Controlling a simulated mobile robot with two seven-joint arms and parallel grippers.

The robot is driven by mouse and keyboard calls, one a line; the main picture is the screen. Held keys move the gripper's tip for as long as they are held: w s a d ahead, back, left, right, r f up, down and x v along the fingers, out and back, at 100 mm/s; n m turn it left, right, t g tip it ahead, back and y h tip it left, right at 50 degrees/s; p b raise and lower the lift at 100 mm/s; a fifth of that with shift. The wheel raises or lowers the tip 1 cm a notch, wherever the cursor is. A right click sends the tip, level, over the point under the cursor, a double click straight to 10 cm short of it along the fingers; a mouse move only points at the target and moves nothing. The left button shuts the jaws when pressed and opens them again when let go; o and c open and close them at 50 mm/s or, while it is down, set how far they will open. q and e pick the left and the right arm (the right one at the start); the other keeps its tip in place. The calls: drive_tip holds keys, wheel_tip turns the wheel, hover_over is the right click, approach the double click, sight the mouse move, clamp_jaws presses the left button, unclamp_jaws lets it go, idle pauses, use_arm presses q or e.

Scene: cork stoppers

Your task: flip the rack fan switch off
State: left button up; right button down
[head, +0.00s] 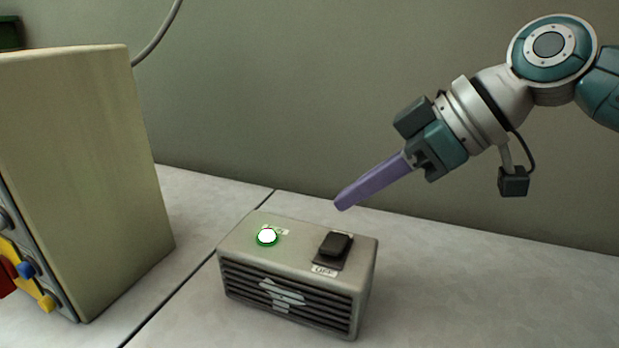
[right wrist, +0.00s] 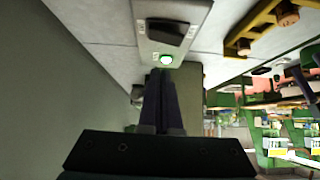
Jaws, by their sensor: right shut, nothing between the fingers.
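The rack fan unit (head: 235,244) is a grey metal box with a slatted front, standing on the light table. On its top is a black rocker switch (head: 335,244) with an OFF label (head: 324,270) at its near edge. A round lamp (head: 267,236) with a green ring glows on the left of the top. My right gripper (head: 343,205) is shut and empty, its purple fingers pointing down-left above and behind the switch, apart from it. In the right wrist view the switch (right wrist: 167,30) and lit lamp (right wrist: 167,59) show beyond the fingertips (right wrist: 160,72). My left gripper is out of view.
A tall beige cabinet (head: 90,170) stands at the left, with coloured knobs on its front. A grey wall (head: 300,90) rises behind the table. The table (head: 480,290) right of the fan unit is clear.

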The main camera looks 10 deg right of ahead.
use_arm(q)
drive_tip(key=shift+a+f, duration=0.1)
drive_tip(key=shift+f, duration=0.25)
use_arm(e)
drive_tip(key=v, duration=0.9)
drive_tip(key=shift+d, duration=0.2)
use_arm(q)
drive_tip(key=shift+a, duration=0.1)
